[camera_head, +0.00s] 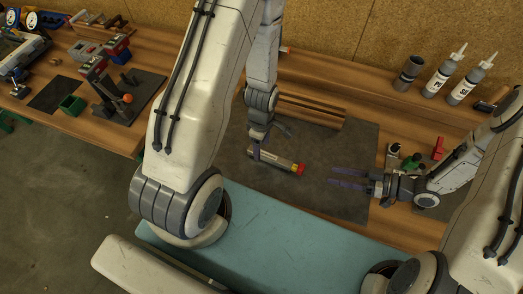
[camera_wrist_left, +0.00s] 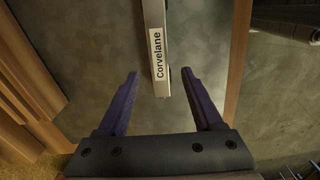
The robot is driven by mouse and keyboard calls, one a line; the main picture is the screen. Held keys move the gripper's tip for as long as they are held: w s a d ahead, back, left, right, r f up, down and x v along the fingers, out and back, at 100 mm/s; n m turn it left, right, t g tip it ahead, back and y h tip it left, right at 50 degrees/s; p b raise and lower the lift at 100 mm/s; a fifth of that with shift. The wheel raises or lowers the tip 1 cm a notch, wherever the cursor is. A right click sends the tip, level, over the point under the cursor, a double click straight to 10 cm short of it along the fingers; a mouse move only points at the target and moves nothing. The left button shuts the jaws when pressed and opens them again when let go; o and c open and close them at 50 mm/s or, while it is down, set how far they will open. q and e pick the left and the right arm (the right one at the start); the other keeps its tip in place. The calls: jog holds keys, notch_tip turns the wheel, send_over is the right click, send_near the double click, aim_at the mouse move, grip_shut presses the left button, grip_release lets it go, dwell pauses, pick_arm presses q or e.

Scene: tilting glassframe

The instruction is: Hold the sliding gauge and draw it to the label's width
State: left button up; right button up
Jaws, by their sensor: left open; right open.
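The sliding gauge (camera_head: 281,161) is a light metal bar with a red end, lying on the dark mat in the head view. In the left wrist view the bar (camera_wrist_left: 154,12) runs down from the top edge and bears a white label (camera_wrist_left: 157,55) reading "corvelane". My left gripper (camera_wrist_left: 160,76) is open; the bar's labelled part lies between its fingertips as seen there, and I cannot tell whether they touch. In the head view that gripper (camera_head: 257,150) is at the bar's left end and partly hides it. My right gripper (camera_head: 347,178) is open and empty, right of the red end.
The dark mat (camera_head: 350,142) lies on the wooden bench (camera_head: 350,75). Wooden strips (camera_head: 312,110) lie behind the gauge. Two white bottles (camera_head: 445,75), a dark cup (camera_head: 408,73) and a red-and-green item (camera_head: 410,162) stand at right. Bare mat lies between the gauge and my right gripper.

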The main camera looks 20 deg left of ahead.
aim_at(302, 167)
pick_arm(q)
jog(key=shift+f, duration=2.2)
grip_shut()
pick_arm(e)
jog(key=shift+o, duration=1.2)
jog(key=n, duration=0.2)
jog(key=r+n, duration=0.1)
jog(key=shift+s+a, duration=0.15)
jog(key=shift+s, duration=0.1)
jog(key=shift+a+f+t, duration=0.1)
jog(key=shift+a+t, duration=0.2)
jog(key=shift+h, duration=0.3)
jog(key=x, duration=1.1)
jog(key=shift+a, duration=0.15)
grip_shut()
